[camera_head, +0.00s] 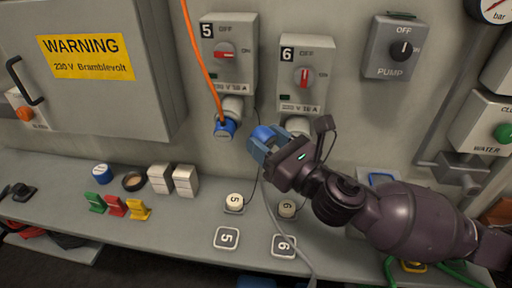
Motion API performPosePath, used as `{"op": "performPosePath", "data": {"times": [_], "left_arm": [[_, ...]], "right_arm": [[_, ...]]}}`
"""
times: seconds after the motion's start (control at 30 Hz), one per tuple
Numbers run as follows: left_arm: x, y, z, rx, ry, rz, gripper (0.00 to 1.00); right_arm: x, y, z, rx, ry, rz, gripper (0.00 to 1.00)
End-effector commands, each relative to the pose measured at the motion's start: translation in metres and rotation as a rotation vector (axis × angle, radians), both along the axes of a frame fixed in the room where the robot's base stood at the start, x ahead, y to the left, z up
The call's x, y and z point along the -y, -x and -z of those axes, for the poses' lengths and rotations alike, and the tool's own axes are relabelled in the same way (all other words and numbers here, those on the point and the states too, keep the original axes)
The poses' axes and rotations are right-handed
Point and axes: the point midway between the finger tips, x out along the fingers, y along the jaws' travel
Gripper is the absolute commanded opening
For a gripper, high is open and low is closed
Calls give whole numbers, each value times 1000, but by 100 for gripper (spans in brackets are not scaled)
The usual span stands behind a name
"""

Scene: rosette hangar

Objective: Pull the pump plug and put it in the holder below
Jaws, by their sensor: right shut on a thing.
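My right gripper (262,143) reaches in from the right and is shut on a blue plug (265,133). The plug is beside the grey socket (298,126) under switch box 6 (306,75), to its left. A grey cable (279,222) hangs below the gripper and runs down over the ledge. The grey PUMP switch box (391,48) is on the wall at upper right. A blue thing (256,282) shows below the ledge at the bottom edge; I cannot tell whether it is a holder. My left gripper is not in view.
Switch box 5 (228,52) has another blue plug (225,128) below it, with an orange cable (200,62). The ledge (180,222) carries coloured clips (116,206), white blocks (172,180) and round tags 5 (234,201) and 6 (287,207). A warning cabinet (100,105) juts out at left.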

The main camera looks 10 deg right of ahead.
Motion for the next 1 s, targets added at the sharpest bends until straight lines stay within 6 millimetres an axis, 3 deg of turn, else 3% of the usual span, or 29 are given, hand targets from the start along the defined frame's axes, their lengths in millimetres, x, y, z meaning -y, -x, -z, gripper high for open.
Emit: {"op": "performPosePath", "data": {"times": [0.4, 1.0], "left_arm": [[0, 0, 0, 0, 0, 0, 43], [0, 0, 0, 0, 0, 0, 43]], "right_arm": [[26, 14, -35, 3, -1, 209, 10], [31, 17, -41, 1, 1, 252, 10]]}}
